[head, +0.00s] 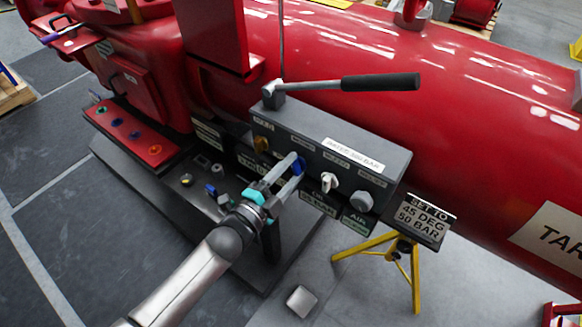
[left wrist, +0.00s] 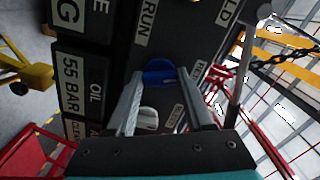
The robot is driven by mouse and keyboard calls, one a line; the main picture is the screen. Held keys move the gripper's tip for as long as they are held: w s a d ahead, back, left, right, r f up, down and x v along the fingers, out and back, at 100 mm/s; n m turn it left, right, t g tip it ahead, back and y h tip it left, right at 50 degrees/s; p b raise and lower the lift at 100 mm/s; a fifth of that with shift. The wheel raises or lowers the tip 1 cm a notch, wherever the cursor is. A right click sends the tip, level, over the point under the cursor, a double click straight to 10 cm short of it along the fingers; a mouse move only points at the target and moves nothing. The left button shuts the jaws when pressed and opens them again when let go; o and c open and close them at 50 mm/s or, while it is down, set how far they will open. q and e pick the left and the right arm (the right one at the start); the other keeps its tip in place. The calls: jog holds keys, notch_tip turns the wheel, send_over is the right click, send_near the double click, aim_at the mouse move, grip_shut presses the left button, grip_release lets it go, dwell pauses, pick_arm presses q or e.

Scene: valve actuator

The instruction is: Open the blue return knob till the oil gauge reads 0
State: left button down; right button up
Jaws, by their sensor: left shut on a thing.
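The blue return knob (head: 299,165) is on the front face of the grey control box (head: 375,170). My left gripper (head: 294,166) reaches it from the front, with its fingers on either side of it, shut on the knob. In the left wrist view the blue knob (left wrist: 159,72) sits between the fingertips (left wrist: 158,76). An oil label (left wrist: 96,90) shows beside a 55 BAR plate there, but I see no gauge dial or needle clearly. My right gripper is not in view.
A lever with a black handle (head: 380,82) rises above the box. A yellow tripod (head: 414,275) holds a sign at the right.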

pick_arm(q)
jog(key=n+p, duration=0.1)
jog(key=n, duration=0.5)
jog(key=n+p, duration=0.1)
jog(key=n, duration=0.5)
jog(key=shift+n, duration=0.3)
dwell(0.4)
jog(key=shift+c, duration=1.4)
grip_release()
jog(key=shift+s, duration=0.1)
jog(key=p+v, duration=0.1)
jog(key=v, duration=1.4)
jog(key=shift+a, duration=0.1)
